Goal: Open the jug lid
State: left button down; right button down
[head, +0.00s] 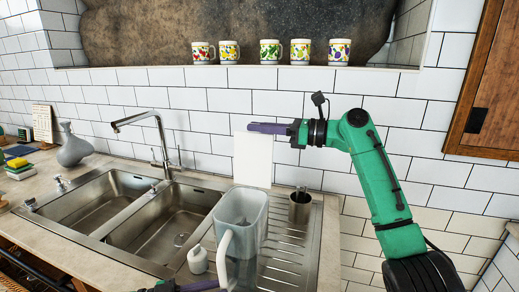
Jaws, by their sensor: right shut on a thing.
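A translucent jug (243,212) with a white handle (223,258) stands on the drainboard right of the sinks. Its white lid (252,160) stands upright at the jug's back rim, swung up, so the jug's top is open. My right gripper (265,128) comes in from the right and is shut on the lid's top edge. My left gripper (198,285) shows only in part at the bottom edge, by the jug's lower handle; its finger opening is hidden.
A metal cup (300,207) stands on the drainboard (285,262) close right of the jug. A small white bottle (198,260) stands left of the handle. A double sink with a tall faucet (160,140) lies to the left. Several mugs stand on the ledge above.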

jog(key=shift+f, duration=0.1)
jog(key=c, duration=1.3)
grip_release()
jog(key=shift+d, duration=0.1)
jog(key=v, duration=1.1)
jog(key=shift+s+d, duration=0.1)
jog(key=shift+d, duration=0.25)
